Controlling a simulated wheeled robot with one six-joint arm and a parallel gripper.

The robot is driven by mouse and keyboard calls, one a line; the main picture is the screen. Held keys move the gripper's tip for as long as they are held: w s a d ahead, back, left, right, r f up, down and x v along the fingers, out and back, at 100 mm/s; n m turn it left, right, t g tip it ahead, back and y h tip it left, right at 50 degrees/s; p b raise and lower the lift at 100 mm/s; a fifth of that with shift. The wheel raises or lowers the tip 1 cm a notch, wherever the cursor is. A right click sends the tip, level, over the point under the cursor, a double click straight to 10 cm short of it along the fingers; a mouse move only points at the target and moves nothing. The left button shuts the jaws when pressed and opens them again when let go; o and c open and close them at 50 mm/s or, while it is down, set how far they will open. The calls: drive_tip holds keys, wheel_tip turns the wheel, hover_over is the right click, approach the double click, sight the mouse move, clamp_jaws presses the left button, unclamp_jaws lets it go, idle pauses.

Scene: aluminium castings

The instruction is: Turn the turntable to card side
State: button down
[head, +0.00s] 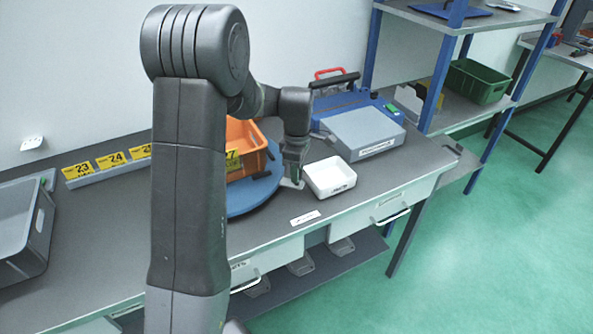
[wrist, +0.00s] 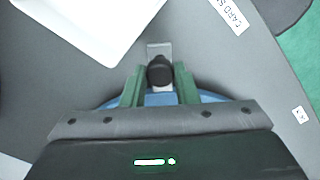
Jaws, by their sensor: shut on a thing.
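The blue turntable (head: 256,200) lies flat on the grey bench and is partly hidden behind my arm. An orange bin (head: 246,137) stands on it. In the wrist view a strip of the turntable (wrist: 160,99) shows under my gripper. My gripper (head: 292,176) is at the turntable's right edge. In the wrist view its green fingers (wrist: 159,76) are shut on a black knob (wrist: 159,70), which stands by a small metal plate (wrist: 158,49) at the rim. A white label reading "CARD S..." (wrist: 229,14) lies on the bench, its end cut off.
A white tray (head: 330,190) stands close to the right of my gripper. A grey box (head: 366,136) and a blue case (head: 341,103) are behind it. Yellow number cards (head: 111,161) line the wall side. A grey crate (head: 22,232) is at the left.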

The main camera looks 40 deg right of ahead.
drive_tip(key=shift+w+d+r, duration=0.15)
drive_tip(key=c, duration=1.1)
unclamp_jaws()
drive_tip(key=shift+w+d, duration=0.1)
drive_tip(key=shift+c, duration=0.2)
wheel_tip(320, 180, up, 14)
drive_tip(key=b, duration=0.1)
drive_tip(key=shift+f, duration=0.2)
wheel_tip(320, 180, down, 14)
drive_tip(key=shift+r+p, duration=0.1)
drive_tip(key=shift+p, duration=0.4)
drive_tip(key=shift+a, duration=0.2)
